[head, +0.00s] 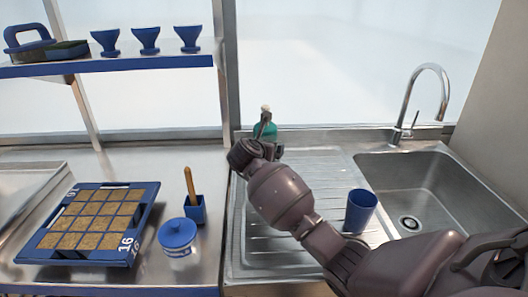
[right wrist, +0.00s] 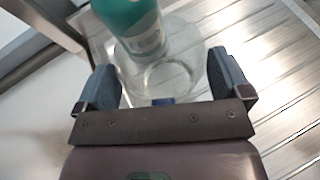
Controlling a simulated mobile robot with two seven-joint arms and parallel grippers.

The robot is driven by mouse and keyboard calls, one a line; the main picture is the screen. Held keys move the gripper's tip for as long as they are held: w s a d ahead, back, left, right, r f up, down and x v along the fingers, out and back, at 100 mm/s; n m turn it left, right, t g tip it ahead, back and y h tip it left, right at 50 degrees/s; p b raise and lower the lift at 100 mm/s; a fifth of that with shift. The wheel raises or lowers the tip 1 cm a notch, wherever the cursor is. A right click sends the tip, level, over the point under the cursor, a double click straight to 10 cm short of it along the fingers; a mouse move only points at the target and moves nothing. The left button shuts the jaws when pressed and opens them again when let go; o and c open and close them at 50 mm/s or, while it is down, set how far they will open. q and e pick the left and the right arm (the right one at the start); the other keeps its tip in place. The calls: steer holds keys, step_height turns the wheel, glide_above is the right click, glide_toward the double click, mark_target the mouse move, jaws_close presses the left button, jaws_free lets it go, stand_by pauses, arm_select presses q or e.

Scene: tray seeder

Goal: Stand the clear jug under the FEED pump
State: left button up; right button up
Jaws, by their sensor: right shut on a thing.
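The teal pump bottle (head: 265,131) with a pale top stands at the back left of the ribbed drainboard. It also shows in the right wrist view (right wrist: 130,22); its label is too blurred to read. The clear jug (right wrist: 168,78) is between my right gripper's fingers (right wrist: 165,82), beside and partly overlapped by the bottle. My right gripper is shut on the jug. In the head view my right arm hides the jug. I cannot tell whether the jug stands on the drainboard or whether the spout is over it. My left gripper is out of view.
A blue cup (head: 360,211) stands on the drainboard (head: 330,175) beside my right arm, near the sink (head: 430,190). Left are a seed tray (head: 140,222), a lidded pot (head: 178,237) and a blue holder (head: 194,211) with a wooden-handled tool. A shelf (head: 150,64) is above.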

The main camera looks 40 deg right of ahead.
steer(key=shift+f, duration=0.45)
steer(key=shift+f, duration=0.1)
steer(key=o, duration=1)
steer(key=shift+f, duration=0.1)
steer(key=shift+r, duration=0.2)
steer(key=p+v, duration=0.1)
steer(key=v, duration=1.1)
steer(key=shift+a+f, duration=0.1)
steer(key=shift+f, duration=0.05)
